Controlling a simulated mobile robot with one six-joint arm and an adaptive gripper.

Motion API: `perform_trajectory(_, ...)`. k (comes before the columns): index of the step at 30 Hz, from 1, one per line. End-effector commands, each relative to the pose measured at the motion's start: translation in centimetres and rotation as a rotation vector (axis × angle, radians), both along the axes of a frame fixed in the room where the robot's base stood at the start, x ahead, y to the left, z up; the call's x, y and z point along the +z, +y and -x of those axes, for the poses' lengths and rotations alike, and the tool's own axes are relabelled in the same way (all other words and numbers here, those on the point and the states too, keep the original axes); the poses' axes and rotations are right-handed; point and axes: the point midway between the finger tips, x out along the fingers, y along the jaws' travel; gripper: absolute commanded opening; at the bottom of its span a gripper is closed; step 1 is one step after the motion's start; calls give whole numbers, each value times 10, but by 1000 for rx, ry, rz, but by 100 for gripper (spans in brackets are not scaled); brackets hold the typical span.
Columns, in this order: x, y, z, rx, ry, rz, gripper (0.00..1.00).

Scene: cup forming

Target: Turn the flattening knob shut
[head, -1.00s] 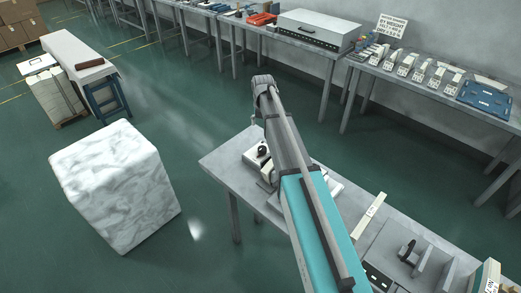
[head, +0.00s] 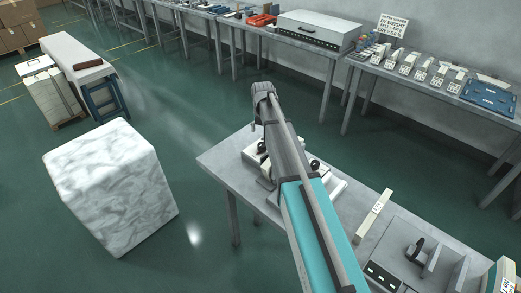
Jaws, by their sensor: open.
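My arm reaches from the bottom of the head view over the near grey table (head: 216,161). My gripper (head: 254,126) is at its far end, mostly hidden behind the wrist. The small part that shows holds nothing that I can see. Under the arm stands a pale device (head: 335,185) with a round black knob (head: 315,164) just right of the arm. Another dark knob (head: 262,147) shows left of the arm. A black knob (head: 417,248) stands on the grey unit at the table's right. I cannot tell which one is the flattening knob, or whether the gripper touches any.
A white marble-patterned block (head: 110,190) stands on the floor at left. A pale bar (head: 373,217) lies on the near table. A long bench (head: 440,95) with parts and a sign (head: 391,27) runs along the wall. The green floor between is clear.

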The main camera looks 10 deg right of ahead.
Motion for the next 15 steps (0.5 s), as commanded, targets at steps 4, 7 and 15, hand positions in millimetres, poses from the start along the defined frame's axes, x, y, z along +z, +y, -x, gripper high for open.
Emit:
perform_trajectory(4,-16,0,0,0,0,0,94)
perform_trajectory(7,-23,0,0,0,0,0,94)
perform_trajectory(15,-44,0,0,0,0,0,94)
